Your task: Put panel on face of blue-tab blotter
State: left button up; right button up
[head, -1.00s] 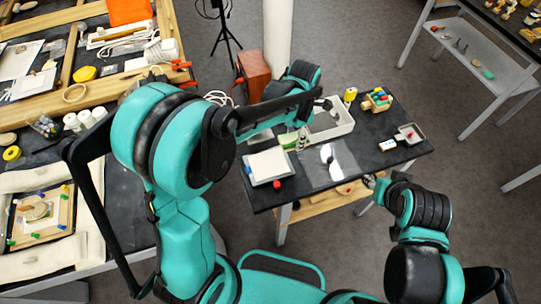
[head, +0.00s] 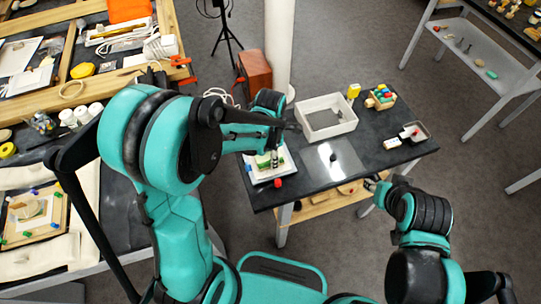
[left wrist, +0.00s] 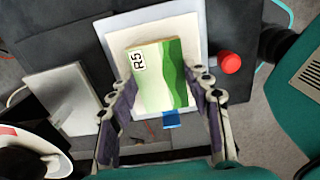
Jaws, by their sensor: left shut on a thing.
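The panel (left wrist: 159,78) is a small cream and green painted piece marked R5. My left gripper (left wrist: 165,90) is shut on it, with a finger at each side. In the head view the left gripper (head: 272,158) is over the blotter (head: 255,179) at the table's left end. In the left wrist view the blotter's pale face (left wrist: 182,29) lies under the panel, with a blue tab (left wrist: 171,119) at its near edge. I cannot tell whether the panel touches the face. My right gripper (head: 373,184) is by the table's front edge, too small to read.
A red knob (left wrist: 229,63) is beside the blotter. On the dark table, a white open bin (head: 326,117), a clear sheet (head: 333,164), a yellow item (head: 353,91) and a block rack (head: 380,97) stand to the right. Bare tabletop lies between some of them.

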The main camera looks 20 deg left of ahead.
pick_arm(q)
jog(key=shift+f, duration=0.15)
jog(key=o, duration=1.1)
jog(key=shift+o, duration=0.2)
jog(key=shift+r, duration=0.2)
notch_tip(320, 180, up, 11)
jog(key=p, duration=0.4)
jog(key=s+a+r+m+t, duration=0.2)
jog(key=s+m, duration=0.3)
jog(key=m, duration=0.7)
jog(key=s+a+r+m+t, duration=0.2)
jog(key=s+r+m+t, duration=0.3)
jog(key=m, duration=0.7)
jog(key=shift+s+a+m, duration=0.15)
jog(key=shift+a+m, duration=0.2)
jog(key=shift+m, duration=0.05)
